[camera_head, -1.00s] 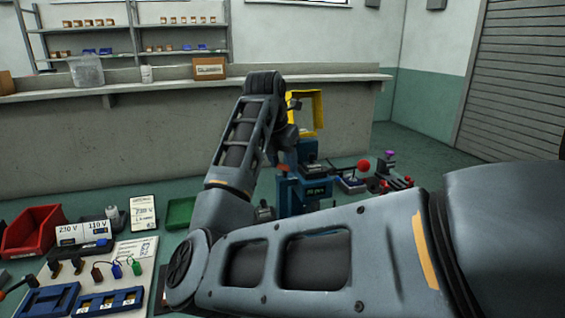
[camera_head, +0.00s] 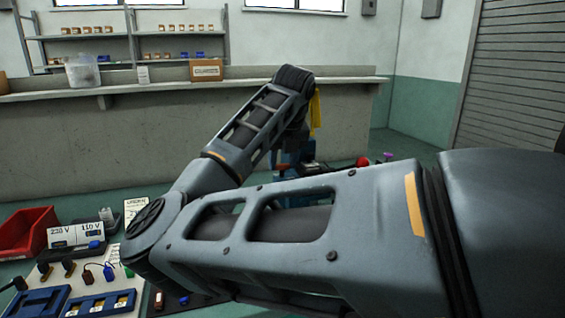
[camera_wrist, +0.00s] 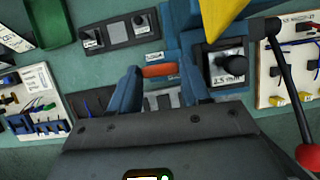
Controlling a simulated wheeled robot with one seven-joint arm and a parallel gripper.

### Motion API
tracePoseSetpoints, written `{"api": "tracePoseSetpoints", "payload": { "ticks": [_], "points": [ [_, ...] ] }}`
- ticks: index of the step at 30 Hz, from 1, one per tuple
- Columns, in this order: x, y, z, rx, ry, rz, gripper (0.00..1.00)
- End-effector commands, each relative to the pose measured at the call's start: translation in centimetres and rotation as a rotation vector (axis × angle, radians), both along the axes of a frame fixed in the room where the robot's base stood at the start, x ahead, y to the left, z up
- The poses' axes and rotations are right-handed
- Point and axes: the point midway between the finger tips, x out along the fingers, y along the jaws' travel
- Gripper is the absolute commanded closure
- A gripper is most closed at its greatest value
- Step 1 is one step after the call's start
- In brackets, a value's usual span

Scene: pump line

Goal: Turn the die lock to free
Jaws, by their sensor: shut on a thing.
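In the wrist view my gripper (camera_wrist: 161,75) has its two blue fingers on either side of a short orange-red bar (camera_wrist: 160,70), which I take to be the die lock's handle. The bar lies crosswise, its ends at the fingertips, and the gripper is shut on it. A silver, slotted part (camera_wrist: 163,97) shows just below the bar. In the head view my arm hides the gripper and the lock. Only a little of the blue machine (camera_head: 281,160) shows behind the arm. The lock's position marks cannot be read.
A yellow guard (camera_wrist: 222,18) hangs close to the right of the fingers. A black knob panel (camera_wrist: 226,68) and a long lever with a red ball (camera_wrist: 308,157) are farther right. A grey switch box (camera_wrist: 120,32) and a green tray (camera_wrist: 46,22) lie to the left.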

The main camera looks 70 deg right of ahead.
Motion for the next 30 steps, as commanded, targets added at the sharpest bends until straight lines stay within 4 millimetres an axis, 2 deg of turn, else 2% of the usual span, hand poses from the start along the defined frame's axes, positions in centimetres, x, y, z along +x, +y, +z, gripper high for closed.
{"api": "tracePoseSetpoints", "payload": {
  "ticks": [19, 20, 27, 30],
  "points": [
    [0.03, -0.02, 0.1, -0.001, -0.001, 0.05, 0.84],
    [0.03, -0.02, 0.1, -0.001, -0.001, 0.05, 0.5],
    [0.0, -0.02, 0.06, -0.001, 0.0, 0.048, 0.28],
    [-0.01, -0.03, 0.04, 0.0, 0.0, 0.048, 0.28]
  ]
}}
